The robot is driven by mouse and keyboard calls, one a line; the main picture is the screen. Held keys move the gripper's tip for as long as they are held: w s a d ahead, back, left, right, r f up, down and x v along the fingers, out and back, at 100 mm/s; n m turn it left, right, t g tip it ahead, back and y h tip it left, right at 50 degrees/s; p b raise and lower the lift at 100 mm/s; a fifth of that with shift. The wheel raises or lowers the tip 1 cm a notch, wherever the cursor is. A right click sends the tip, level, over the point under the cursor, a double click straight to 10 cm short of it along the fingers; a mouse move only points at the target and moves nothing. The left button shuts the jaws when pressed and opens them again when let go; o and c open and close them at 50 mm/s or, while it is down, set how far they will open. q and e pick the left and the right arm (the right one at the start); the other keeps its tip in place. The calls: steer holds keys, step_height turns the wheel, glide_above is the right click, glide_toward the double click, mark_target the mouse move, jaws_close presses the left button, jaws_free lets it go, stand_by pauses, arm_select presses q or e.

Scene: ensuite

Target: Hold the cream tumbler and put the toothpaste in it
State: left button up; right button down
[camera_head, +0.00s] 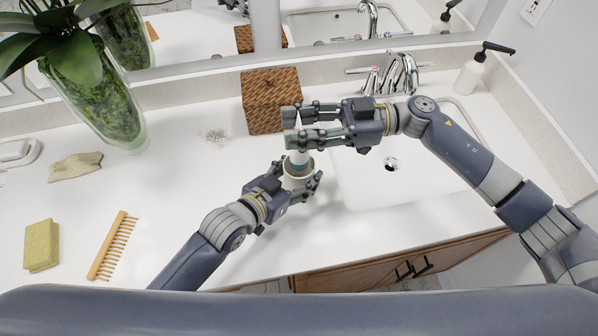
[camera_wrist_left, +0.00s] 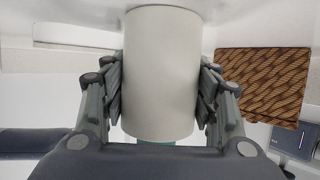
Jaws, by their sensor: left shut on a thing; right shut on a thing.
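The cream tumbler (camera_head: 297,180) stands upright on the white counter, left of the sink. My left gripper (camera_head: 296,184) is shut around its sides. In the left wrist view the tumbler (camera_wrist_left: 160,75) fills the middle, with fingers on both sides. My right gripper (camera_head: 291,127) is above the tumbler, shut on the toothpaste (camera_head: 299,157), a white tube with a teal part. The tube points down at the tumbler's mouth, its lower end seemingly within the rim; how deep I cannot tell. Its upper part is hidden by the right fingers. A teal bit (camera_wrist_left: 156,142) shows past the tumbler's rim in the wrist view.
A brown woven box (camera_head: 262,92) stands just behind the grippers. The sink basin (camera_head: 400,185) and chrome faucet (camera_head: 395,75) are to the right, with a soap dispenser (camera_head: 470,75). A plant vase (camera_head: 105,110), comb (camera_head: 112,245) and sponge (camera_head: 41,246) are left.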

arm_select(q)
steer(key=shift+f, duration=0.1)
arm_select(e)
steer(key=shift+f, duration=1.15)
steer(key=c, duration=1)
jaws_free()
steer(key=d, duration=0.4)
steer(key=w+d, duration=0.1)
steer(key=d, duration=0.7)
steer(key=shift+w, duration=0.3)
arm_select(q)
steer(key=o, duration=1.3)
arm_select(e)
steer(key=shift+a, duration=0.1)
